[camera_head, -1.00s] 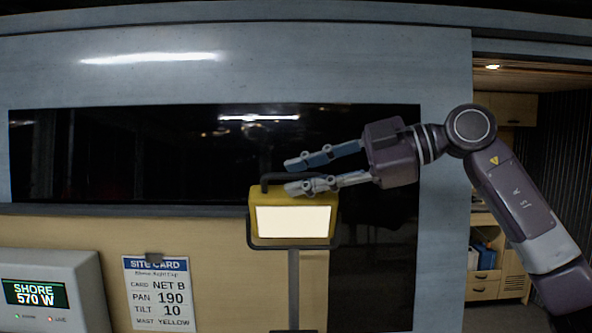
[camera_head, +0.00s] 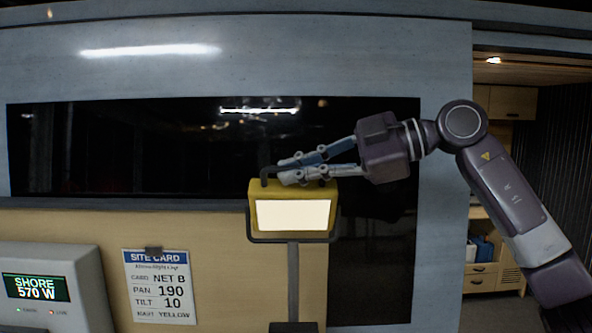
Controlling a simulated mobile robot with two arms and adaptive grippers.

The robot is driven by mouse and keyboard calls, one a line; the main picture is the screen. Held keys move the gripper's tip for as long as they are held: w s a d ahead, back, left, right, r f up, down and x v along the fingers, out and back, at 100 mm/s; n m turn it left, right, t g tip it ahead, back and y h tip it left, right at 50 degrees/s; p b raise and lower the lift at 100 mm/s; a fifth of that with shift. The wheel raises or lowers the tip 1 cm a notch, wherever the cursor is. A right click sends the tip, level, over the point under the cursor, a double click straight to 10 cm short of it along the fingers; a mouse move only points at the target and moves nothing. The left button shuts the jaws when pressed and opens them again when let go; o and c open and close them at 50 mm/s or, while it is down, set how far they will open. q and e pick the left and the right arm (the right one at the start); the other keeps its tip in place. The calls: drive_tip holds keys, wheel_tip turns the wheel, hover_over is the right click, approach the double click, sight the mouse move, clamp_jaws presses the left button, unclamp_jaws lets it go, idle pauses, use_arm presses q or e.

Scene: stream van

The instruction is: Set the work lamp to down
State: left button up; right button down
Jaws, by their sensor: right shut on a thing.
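The work lamp (camera_head: 292,215) is a yellow box with a lit white panel facing me. It stands on a dark post in the middle of the view, with a dark handle on its top. My right gripper (camera_head: 284,170) comes in from the right and is shut on the lamp's handle, its fingers lying across the lamp's top edge. The fingers hide most of the handle. My left gripper is not in view.
A dark window (camera_head: 130,150) lies behind the lamp. At the lower left are a grey power box (camera_head: 85,290) reading SHORE 570 W and a site card (camera_head: 159,287). An opening with cupboards (camera_head: 505,103) is at the right.

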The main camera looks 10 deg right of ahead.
sight(297, 195)
drive_tip(key=f+n+b, duration=0.1)
drive_tip(key=b, duration=0.1)
drive_tip(key=s+f+n+t+b, duration=0.1)
drive_tip(key=b, duration=0.1)
drive_tip(key=s+f+n+b, duration=0.1)
drive_tip(key=b, duration=0.2)
drive_tip(key=shift+s+a+t+y, duration=0.25)
drive_tip(key=shift+t+y, duration=0.05)
drive_tip(key=shift+t, duration=0.1)
drive_tip(key=shift+s+a+f+n+t+b, duration=0.1)
drive_tip(key=shift+s+f+n+t+b, duration=0.25)
drive_tip(key=shift+n+b, duration=0.65)
drive_tip(key=c, duration=2)
unclamp_jaws()
drive_tip(key=shift+r, duration=0.1)
drive_tip(key=shift+c, duration=0.2)
drive_tip(key=v, duration=1.2)
